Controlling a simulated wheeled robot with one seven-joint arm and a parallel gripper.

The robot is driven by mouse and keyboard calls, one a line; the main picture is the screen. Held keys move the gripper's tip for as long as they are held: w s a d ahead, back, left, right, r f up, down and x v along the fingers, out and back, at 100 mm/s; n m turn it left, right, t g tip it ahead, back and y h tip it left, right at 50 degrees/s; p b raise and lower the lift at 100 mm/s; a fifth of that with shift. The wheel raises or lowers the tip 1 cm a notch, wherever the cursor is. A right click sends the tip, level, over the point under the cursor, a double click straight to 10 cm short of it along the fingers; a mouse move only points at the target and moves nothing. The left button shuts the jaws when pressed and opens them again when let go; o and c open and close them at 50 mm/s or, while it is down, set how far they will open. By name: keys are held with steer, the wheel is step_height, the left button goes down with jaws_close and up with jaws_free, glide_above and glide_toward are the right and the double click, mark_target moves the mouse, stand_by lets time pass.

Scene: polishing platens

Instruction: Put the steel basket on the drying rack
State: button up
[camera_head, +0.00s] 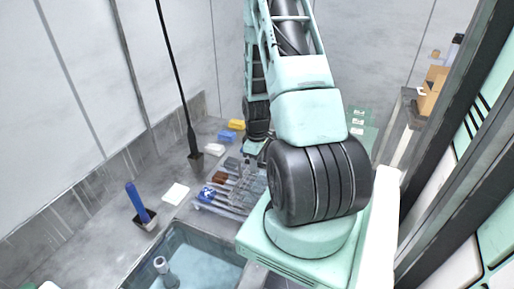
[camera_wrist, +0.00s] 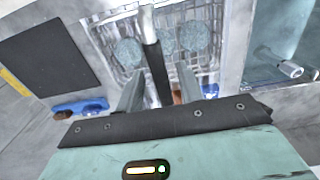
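The steel basket (camera_wrist: 118,28) is a wire basket holding several round grey speckled discs, at the top of the wrist view. A dark bar, seemingly its handle (camera_wrist: 152,50), runs down between the fingers of my gripper (camera_wrist: 160,82). The fingers are apart on either side of the bar, with a visible gap at the right one; I see no firm contact. In the head view my arm hides the gripper and most of the basket area. A low metal slatted structure (camera_head: 236,200), with blue and brown pieces by it, lies left of my arm; I cannot tell whether it is the drying rack.
A water-filled sink (camera_head: 200,250) with a grey cylinder (camera_head: 165,268) is at the lower left. A blue-handled item (camera_head: 138,200), a white card (camera_head: 175,193), a dark post (camera_head: 193,135) and yellow (camera_head: 236,124) and blue (camera_head: 227,136) blocks stand on the counter. A dark flat panel (camera_wrist: 40,55) shows left of the basket.

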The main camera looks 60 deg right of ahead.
step_height(320, 180, up, 11)
steer(key=b, duration=0.3)
steer(key=w+a+r+n, duration=0.1)
steer(key=w+a+r, duration=0.15)
steer(key=a, duration=0.55)
steer(key=w+a+r+n, duration=0.1)
steer(key=w+a, duration=0.2)
steer(key=a, duration=0.5)
steer(key=w+a+r+n, duration=0.1)
steer(key=w+a, duration=0.2)
steer(key=a, duration=0.5)
steer(key=s+a+r+n, duration=0.1)
steer(key=s+a+n, duration=0.1)
steer(key=s+a, duration=0.5)
steer(key=s+a+r+n, duration=0.1)
steer(key=s+a+r, duration=0.1)
steer(key=s+a, duration=0.6)
steer(key=a, duration=0.7)
steer(key=shift+s+a+r+n+y, duration=0.25)
steer(key=shift+r+n+y, duration=0.05)
steer(key=shift+n, duration=0.1)
step_height(320, 180, down, 9)
steer(key=b, duration=0.9)
steer(key=shift+f, duration=0.2)
